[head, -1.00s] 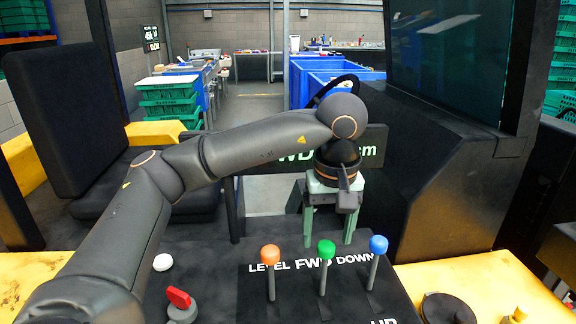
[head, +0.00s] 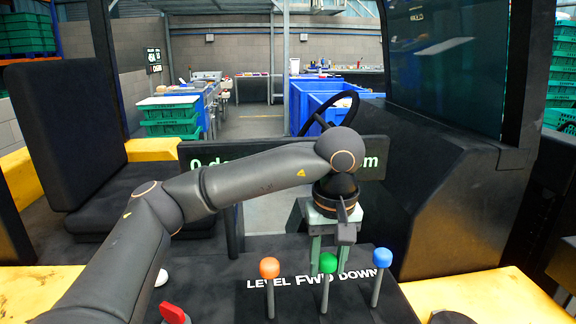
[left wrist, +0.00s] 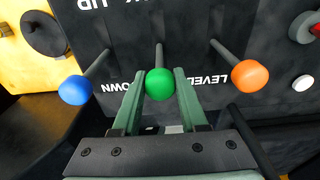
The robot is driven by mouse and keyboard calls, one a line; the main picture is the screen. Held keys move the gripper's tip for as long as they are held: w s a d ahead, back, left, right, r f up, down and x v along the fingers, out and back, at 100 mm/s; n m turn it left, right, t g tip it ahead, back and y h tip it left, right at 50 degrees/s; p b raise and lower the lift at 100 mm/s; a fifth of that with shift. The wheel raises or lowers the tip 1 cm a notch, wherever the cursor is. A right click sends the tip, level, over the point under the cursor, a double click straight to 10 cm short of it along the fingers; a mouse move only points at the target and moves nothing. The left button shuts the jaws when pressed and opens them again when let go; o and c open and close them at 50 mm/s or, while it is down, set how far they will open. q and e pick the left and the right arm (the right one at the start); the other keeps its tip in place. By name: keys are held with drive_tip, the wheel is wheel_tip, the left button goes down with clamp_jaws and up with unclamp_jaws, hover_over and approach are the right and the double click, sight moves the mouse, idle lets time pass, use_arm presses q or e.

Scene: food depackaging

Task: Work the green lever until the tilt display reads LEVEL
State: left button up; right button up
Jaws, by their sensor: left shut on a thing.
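The green lever (head: 328,263) stands between an orange and a blue lever on the black console, above the label FWD. My left gripper (head: 330,260) reaches down to its knob from behind. In the left wrist view the green knob (left wrist: 159,84) sits between the two pale green fingers (left wrist: 160,95), and the gripper is shut on it. A display panel (head: 374,158) with green text stands behind my arm. Only "0 d" at its left and "m" at its right show; the middle is hidden. My right gripper is out of view.
The orange lever (head: 269,268) and blue lever (head: 382,257) stand close on either side. A red switch (head: 173,313) and a white button (head: 161,277) are at the left. A black seat (head: 75,130), steering wheel (head: 330,112) and large dark screen (head: 445,65) surround the console.

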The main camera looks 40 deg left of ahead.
use_arm(q)
drive_tip(key=shift+c, duration=1.4)
drive_tip(key=shift+s+d+f+b, duration=0.2)
drive_tip(key=shift+s+d+b, duration=0.1)
drive_tip(key=shift+s+d, duration=1)
drive_tip(key=shift+w+d, duration=0.1)
drive_tip(key=shift+w, duration=0.05)
drive_tip(key=shift+r, duration=0.1)
drive_tip(key=shift+w+a+r, duration=0.15)
drive_tip(key=shift+w+a, duration=1.05)
drive_tip(key=shift+a, duration=0.25)
drive_tip(key=o, duration=1)
drive_tip(key=shift+c, duration=0.2)
